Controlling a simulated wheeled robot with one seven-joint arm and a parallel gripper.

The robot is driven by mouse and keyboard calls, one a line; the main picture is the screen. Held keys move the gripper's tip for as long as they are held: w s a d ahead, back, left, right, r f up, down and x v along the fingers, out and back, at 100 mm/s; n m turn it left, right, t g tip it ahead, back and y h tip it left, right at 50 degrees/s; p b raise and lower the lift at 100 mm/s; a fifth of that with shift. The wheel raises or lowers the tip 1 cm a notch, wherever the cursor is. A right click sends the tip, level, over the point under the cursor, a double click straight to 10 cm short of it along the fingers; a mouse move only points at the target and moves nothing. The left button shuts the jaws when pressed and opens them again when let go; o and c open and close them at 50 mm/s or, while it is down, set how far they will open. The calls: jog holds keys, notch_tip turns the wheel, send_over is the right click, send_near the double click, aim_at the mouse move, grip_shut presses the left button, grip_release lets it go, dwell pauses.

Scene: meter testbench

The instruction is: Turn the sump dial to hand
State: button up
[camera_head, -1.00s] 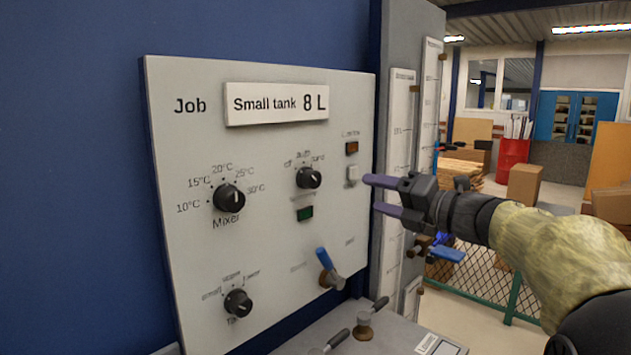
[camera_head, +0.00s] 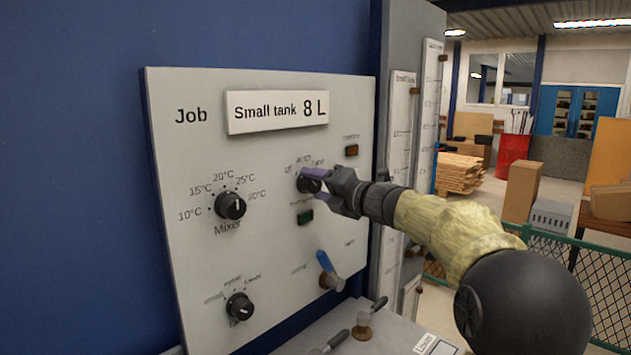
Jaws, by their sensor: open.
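The small black dial with off, auto and hand marks (camera_head: 307,184) sits on the upper right of the grey panel (camera_head: 270,158); the print beneath it is too blurred to read for certain. My gripper (camera_head: 308,184) is at this dial, coming from the right. Its purple fingers are apart, one above and one beside or below the knob, and they hide part of it. I cannot tell whether they touch it. The dial's pointer is partly covered, so its setting is unclear.
Tall white gauges (camera_head: 402,150) stand right of the panel.

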jog(key=shift+w+a, duration=0.4)
jog(key=shift+c, duration=0.2)
jog(key=c, duration=0.9)
jog(key=shift+c, duration=0.2)
